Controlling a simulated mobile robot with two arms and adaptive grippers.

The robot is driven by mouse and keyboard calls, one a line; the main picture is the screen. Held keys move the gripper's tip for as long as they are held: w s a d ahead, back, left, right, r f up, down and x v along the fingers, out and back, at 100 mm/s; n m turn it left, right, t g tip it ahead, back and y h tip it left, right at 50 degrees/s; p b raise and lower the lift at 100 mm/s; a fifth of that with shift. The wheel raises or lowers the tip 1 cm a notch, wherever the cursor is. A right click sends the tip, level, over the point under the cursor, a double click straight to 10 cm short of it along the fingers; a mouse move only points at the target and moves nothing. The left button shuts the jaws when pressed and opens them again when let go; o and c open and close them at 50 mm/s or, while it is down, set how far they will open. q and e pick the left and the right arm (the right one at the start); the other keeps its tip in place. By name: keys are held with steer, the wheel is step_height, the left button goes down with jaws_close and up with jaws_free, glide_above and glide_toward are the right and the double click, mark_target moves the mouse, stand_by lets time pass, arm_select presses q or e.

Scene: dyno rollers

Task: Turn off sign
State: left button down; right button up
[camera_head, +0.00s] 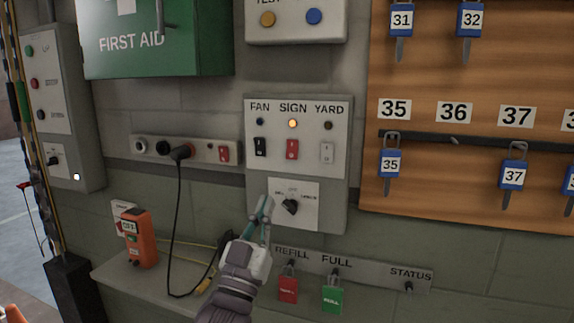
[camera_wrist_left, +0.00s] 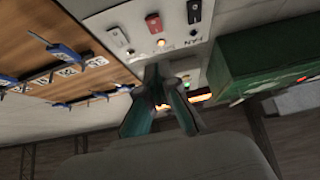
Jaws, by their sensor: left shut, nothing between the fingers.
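The control box (camera_head: 337,185) on the wall has columns marked FAN, SIGN and YARD. The SIGN lamp (camera_head: 292,123) glows amber; it also shows lit in the left wrist view (camera_wrist_left: 161,42). Below it is the red SIGN switch (camera_head: 292,149), between the black FAN switch (camera_head: 260,147) and the white YARD switch (camera_head: 327,153). The FAN and YARD lamps look dark. My left gripper (camera_head: 266,203) is shut and empty, below the switches and left of the black rotary knob (camera_head: 290,207). Whether its tips touch the box is unclear. My right gripper is out of view.
A socket strip (camera_head: 200,150) with a plugged black cable is left of the box. An orange device (camera_head: 140,240) stands on the ledge below. REFILL and FULL tags (camera_head: 333,298) hang at lower right. A wooden key board (camera_head: 480,80) is at right, a green first aid box (camera_head: 150,60) upper left.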

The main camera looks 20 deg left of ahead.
mark_target(291, 152)
arm_select(q)
steer(key=p+x, duration=0.1)
steer(key=x, duration=0.3)
steer(key=f+p+x, duration=0.1)
steer(key=p+x, duration=0.1)
steer(key=x, duration=0.2)
steer(key=w+p+x, duration=0.1)
steer(key=x, duration=0.3)
steer(key=shift+w+f+p, duration=0.1)
steer(key=shift+f+p, duration=0.1)
steer(key=shift+p, duration=0.1)
steer(key=shift+w+f, duration=0.2)
steer(key=shift+w, duration=0.35)
steer(key=shift+d, duration=0.1)
steer(key=b, duration=0.1)
steer(key=f+b, duration=0.1)
steer(key=b, duration=0.1)
steer(key=shift+w+t, duration=0.25)
steer(key=shift+t, duration=0.15)
steer(key=shift+r+p, duration=0.3)
steer(key=shift+r, duration=0.1)
